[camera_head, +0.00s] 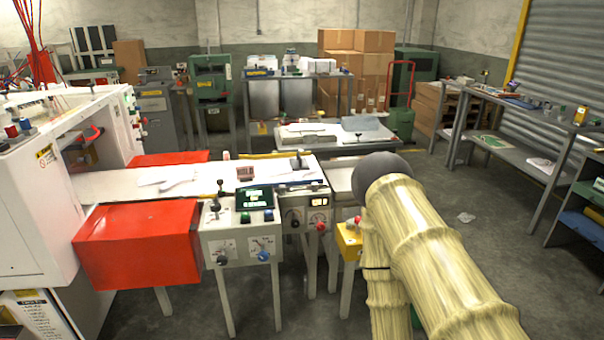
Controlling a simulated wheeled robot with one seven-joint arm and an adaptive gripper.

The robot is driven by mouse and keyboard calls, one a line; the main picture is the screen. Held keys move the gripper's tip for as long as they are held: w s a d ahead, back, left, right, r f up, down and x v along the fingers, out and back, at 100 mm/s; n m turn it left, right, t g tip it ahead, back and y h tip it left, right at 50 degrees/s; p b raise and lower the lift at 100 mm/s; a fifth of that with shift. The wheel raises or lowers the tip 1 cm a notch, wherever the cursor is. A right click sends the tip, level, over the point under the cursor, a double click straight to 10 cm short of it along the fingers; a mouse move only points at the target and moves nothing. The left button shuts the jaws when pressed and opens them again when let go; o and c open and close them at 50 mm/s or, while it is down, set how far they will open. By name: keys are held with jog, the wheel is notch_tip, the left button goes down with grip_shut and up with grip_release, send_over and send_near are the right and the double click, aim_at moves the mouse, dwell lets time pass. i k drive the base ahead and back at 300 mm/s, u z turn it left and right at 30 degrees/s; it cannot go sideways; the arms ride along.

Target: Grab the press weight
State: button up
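I cannot make out for certain which thing is the press weight. A small dark reddish block (245,173) with light marks stands on the white machine bed (110,186), left of the picture's middle. A small dark object with an upright part (298,163) stands near the bed's right end. My arm, in a ribbed pale yellow sleeve, rises from the lower right to a round dark grey part. No fingers show, so my gripper is not in view. The arm hides part of the surface right of the bed.
A control box (243,237) with knobs and a small screen stands before the bed, beside a red cover (140,245). A white machine (40,190) fills the left. Shelves (540,165) line the right. Cartons (356,65) stand behind. Floor at right is mostly clear.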

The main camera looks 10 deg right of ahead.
aim_at(297, 164)
jog(key=k, duration=0.75)
jog(key=u, duration=0.85)
jog(key=i, duration=0.8)
jog(key=u, duration=0.45)
jog(key=i, duration=0.8)
jog(key=z, duration=0.9)
jog(key=i, duration=0.65)
jog(key=z, duration=0.65)
